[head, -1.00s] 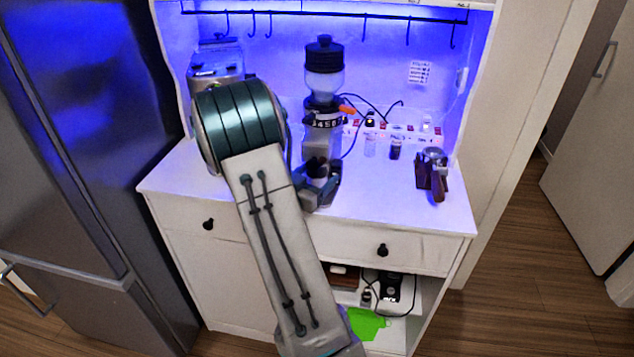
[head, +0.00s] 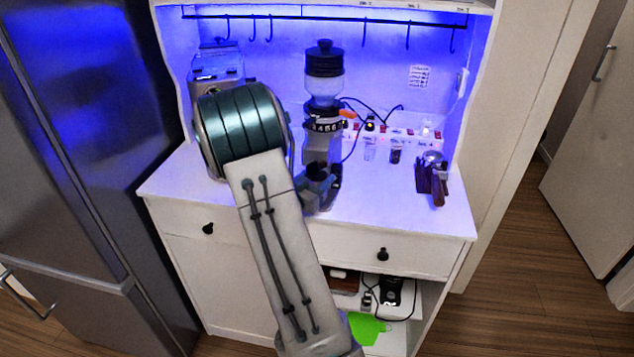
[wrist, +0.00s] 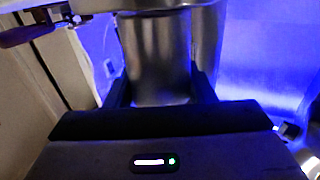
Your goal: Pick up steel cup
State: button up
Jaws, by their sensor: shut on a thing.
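The steel cup (wrist: 157,60) fills the middle of the wrist view, upright between the two dark fingers of my gripper (wrist: 160,90). The gripper is shut on it. In the head view my gripper (head: 317,192) is at the front of the coffee grinder, with the cup (head: 318,173) showing small and dark at its jaws. The cup's base is hidden by the gripper, so I cannot tell whether it touches the counter.
The coffee grinder (head: 323,100) stands right behind the cup. A portafilter on a wooden stand (head: 424,180) is at the right, with small jars (head: 395,153) behind. A machine (head: 215,68) is at back left. The right front of the white counter (head: 385,215) is clear.

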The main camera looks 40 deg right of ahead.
jog(key=b+v, duration=0.2)
jog(key=v, duration=1.6)
jog(key=shift+r+b, duration=0.15)
jog(key=shift+b, duration=0.25)
